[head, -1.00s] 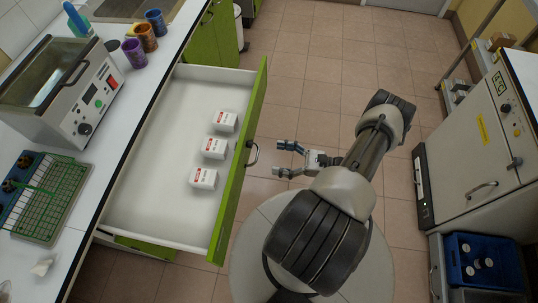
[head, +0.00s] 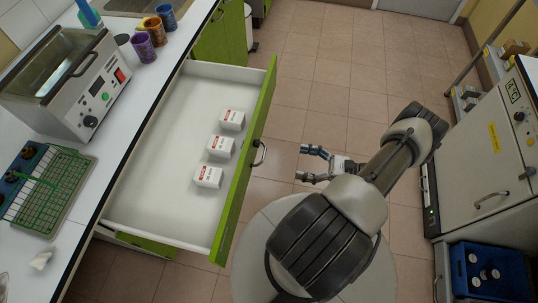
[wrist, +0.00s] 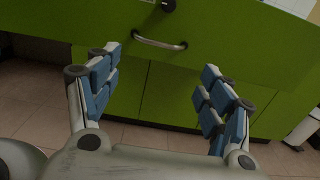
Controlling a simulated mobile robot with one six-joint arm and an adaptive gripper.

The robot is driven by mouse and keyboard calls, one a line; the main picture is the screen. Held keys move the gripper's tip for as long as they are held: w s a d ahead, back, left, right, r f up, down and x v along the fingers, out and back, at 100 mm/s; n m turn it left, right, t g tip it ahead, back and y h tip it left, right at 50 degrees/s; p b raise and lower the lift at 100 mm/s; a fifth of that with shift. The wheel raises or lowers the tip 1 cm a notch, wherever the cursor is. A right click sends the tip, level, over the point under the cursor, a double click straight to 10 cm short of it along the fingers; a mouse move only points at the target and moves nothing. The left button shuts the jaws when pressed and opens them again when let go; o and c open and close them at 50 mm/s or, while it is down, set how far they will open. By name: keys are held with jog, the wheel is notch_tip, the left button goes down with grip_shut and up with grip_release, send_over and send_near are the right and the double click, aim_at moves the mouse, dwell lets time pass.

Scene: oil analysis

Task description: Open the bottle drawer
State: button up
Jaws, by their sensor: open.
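The drawer (head: 152,150) under the white counter stands pulled far out. Its green front (head: 245,165) faces my arm, and three white boxes with red marks (head: 221,147) stand inside. The metal handle (head: 261,153) on the front is free; it also shows in the wrist view (wrist: 160,43), beyond the fingertips. My gripper (head: 308,163) is open and empty, to the right of the handle and apart from it. In the wrist view its blue-padded fingers (wrist: 162,85) are spread wide.
A water bath (head: 78,85), several coloured cups (head: 152,32) and a green wire rack (head: 50,190) stand on the counter. A white cabinet (head: 480,150) and a blue crate (head: 488,272) are at the right. The tiled floor between is clear.

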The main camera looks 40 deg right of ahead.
jog(key=b+x, duration=0.1)
jog(key=x, duration=1.1)
jog(key=shift+w, duration=0.15)
jog(key=shift+c, duration=0.6)
